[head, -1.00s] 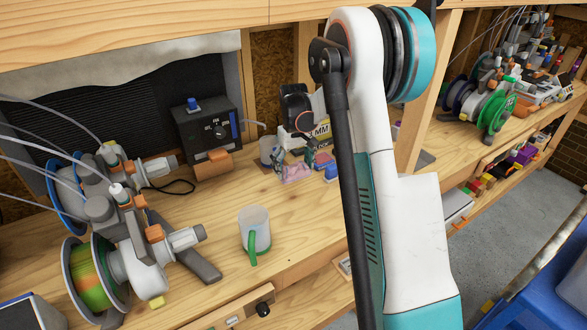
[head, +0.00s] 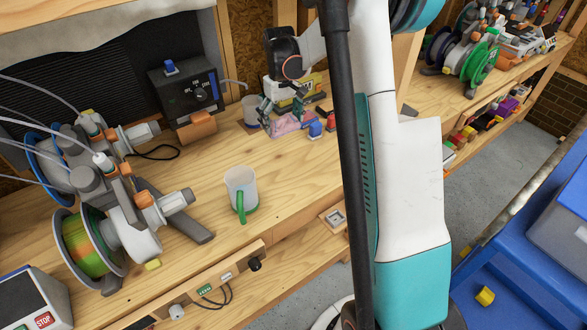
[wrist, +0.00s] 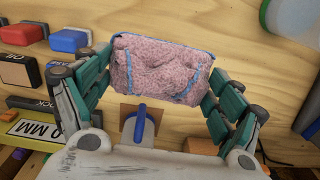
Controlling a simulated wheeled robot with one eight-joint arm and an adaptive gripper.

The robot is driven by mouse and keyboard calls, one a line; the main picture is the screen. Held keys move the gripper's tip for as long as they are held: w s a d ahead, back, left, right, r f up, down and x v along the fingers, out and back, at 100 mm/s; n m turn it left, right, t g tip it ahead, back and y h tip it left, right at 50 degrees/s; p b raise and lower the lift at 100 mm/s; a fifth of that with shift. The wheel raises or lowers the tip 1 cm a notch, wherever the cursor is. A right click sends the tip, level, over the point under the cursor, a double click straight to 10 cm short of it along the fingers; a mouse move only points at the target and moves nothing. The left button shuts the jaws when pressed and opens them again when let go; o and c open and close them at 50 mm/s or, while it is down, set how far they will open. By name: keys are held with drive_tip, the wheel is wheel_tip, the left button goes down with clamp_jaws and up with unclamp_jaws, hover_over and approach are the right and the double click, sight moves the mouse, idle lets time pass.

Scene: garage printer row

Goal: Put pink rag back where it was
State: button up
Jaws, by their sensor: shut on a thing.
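The pink rag (head: 289,124) is at the back of the wooden bench, beside a small blue block. In the wrist view it is a speckled pink folded bundle (wrist: 162,68) with blue edging. My gripper (head: 284,114) reaches down over it from behind. In the wrist view the teal fingers of my gripper (wrist: 160,74) stand on either side of the rag and are shut on it. I cannot tell whether the rag touches the bench or hangs just above it.
Blue (head: 315,129) and red blocks lie close to the rag's right. A grey cup (head: 250,110) stands to its left, and a green-handled mug (head: 241,190) stands nearer the front. A blue-handled tool (wrist: 141,122) lies close by. Bare bench lies in front.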

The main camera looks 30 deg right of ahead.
wheel_tip(320, 180, up, 8)
drive_tip(key=p, duration=0.3)
hover_over(298, 179)
drive_tip(key=shift+n, duration=0.3)
wheel_tip(298, 179, down, 20)
drive_tip(key=b, duration=0.6)
drive_tip(key=shift+b, duration=0.3)
drive_tip(key=shift+f, duration=0.15)
drive_tip(key=o, duration=0.7)
drive_tip(key=shift+o, duration=0.5)
